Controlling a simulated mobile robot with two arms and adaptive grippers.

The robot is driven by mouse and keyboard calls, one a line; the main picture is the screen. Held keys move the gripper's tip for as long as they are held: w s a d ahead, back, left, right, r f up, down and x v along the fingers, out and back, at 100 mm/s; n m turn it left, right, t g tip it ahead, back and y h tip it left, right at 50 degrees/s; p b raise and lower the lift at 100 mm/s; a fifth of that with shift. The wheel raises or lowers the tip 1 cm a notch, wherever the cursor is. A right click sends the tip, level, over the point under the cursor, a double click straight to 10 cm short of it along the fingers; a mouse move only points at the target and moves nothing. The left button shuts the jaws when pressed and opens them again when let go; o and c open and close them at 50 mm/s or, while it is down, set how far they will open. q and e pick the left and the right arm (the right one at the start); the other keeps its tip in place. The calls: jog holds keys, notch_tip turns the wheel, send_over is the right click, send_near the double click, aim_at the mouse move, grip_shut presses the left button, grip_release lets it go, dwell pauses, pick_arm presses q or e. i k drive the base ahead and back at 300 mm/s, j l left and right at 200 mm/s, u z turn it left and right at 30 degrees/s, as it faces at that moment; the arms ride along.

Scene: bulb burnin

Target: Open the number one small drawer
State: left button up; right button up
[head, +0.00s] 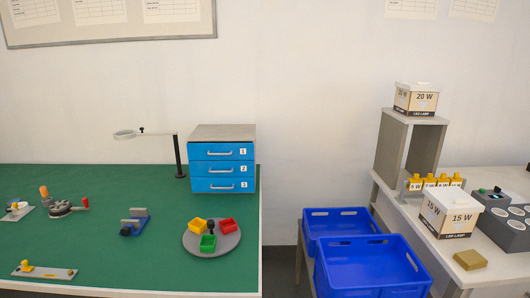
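A small cabinet (222,132) with a grey top and blue drawer fronts stands at the back right of the green-topped table. The drawer labelled 1 (208,152) is the top one and looks shut. Below it are the drawer labelled 2 (206,169) and the drawer labelled 3 (206,185), both looking shut. Each front has a pale bar handle and a white number label at its right. Neither of my grippers shows in the head view.
A black lamp post (179,158) stands just left of the cabinet. A round tray (194,243) with red, yellow and green bins sits in front of it. Blue crates (352,291) stand right of the green table (100,215). A right-hand table holds boxes and a grey shelf (392,146).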

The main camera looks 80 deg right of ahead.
aim_at(205, 150)
jog(key=z, duration=2.05)
jog(key=i+j+u, duration=0.65)
jog(key=i+j, duration=0.1)
